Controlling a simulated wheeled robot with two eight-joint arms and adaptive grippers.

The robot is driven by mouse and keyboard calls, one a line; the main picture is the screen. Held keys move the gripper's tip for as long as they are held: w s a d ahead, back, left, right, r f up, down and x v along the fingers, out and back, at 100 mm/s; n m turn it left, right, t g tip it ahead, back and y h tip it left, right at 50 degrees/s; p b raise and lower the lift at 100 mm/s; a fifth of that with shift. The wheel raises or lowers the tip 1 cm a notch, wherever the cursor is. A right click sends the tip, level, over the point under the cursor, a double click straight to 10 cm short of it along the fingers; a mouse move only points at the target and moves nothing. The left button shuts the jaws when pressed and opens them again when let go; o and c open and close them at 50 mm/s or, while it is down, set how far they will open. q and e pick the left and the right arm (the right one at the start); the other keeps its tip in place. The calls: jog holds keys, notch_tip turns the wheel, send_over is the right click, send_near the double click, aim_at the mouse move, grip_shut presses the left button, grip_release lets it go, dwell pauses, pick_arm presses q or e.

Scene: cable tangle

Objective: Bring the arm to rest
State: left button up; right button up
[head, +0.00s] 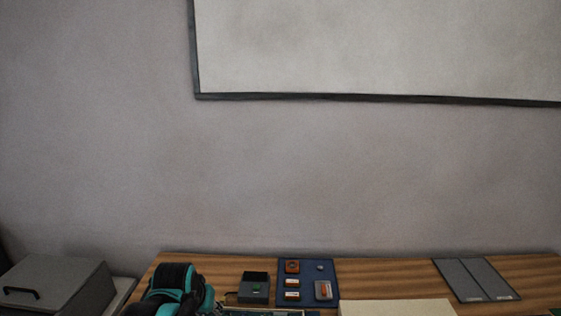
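Neither of my grippers shows its fingers in the head view. A black and teal rounded shape at the bottom left, cut off by the lower edge, looks like part of my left arm. It covers part of the table's left end. Nothing of my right arm is in view.
A wooden table (385,272) runs along the bottom. On it are a blue mat (310,273) with several small parts, a small black box (254,287), a cream board (397,307) and a dark grey two-part mat (474,280). A grey case (55,283) stands left.

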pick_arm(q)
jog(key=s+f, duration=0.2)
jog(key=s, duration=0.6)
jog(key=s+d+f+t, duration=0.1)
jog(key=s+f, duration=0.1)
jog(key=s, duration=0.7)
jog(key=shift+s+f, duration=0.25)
